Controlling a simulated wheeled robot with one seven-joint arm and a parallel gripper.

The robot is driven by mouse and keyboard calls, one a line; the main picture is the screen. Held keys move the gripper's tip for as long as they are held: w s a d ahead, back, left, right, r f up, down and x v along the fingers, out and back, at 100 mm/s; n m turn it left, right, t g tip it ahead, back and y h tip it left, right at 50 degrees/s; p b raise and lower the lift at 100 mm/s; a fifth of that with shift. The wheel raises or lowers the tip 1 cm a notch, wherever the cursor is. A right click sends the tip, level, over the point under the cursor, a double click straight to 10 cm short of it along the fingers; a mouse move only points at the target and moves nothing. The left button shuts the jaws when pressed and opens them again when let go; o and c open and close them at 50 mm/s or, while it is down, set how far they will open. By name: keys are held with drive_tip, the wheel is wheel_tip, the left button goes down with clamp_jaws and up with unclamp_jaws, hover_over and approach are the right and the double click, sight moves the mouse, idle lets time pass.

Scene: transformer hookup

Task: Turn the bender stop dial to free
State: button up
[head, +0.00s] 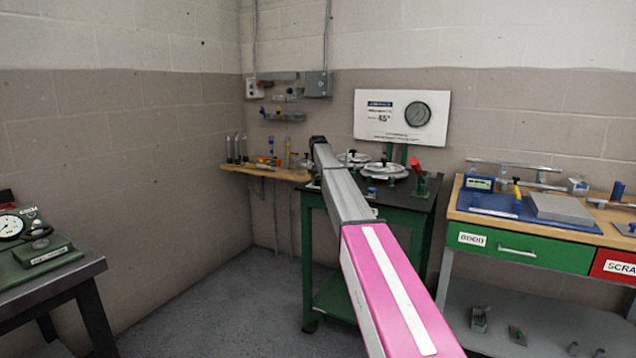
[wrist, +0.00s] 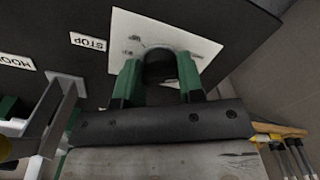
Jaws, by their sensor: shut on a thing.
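The stop dial (wrist: 159,64) is a dark round knob on a white plate (wrist: 192,42) in the wrist view. A STOP label (wrist: 88,41) appears upside down beside the plate. My gripper (wrist: 160,74) has its two green fingers on opposite sides of the knob and is shut on it. The dial's marks are too small and blurred to read, so its setting cannot be told. In the head view my arm reaches to the back-left part of the green bench (head: 392,224), and its far end hides the dial.
White round fixtures (head: 385,169) and a red-handled part (head: 415,165) stand on the bench, right of my arm. A wooden shelf (head: 262,173) with tools is close on the left. A workbench (head: 515,250) stands at right, a gauge table (head: 60,285) at left. Floor between is clear.

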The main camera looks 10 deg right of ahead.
idle(0.4)
drive_tip(key=o, duration=0.9)
wheel_tip(320, 180, up, 11)
drive_tip(key=shift+f, duration=0.1)
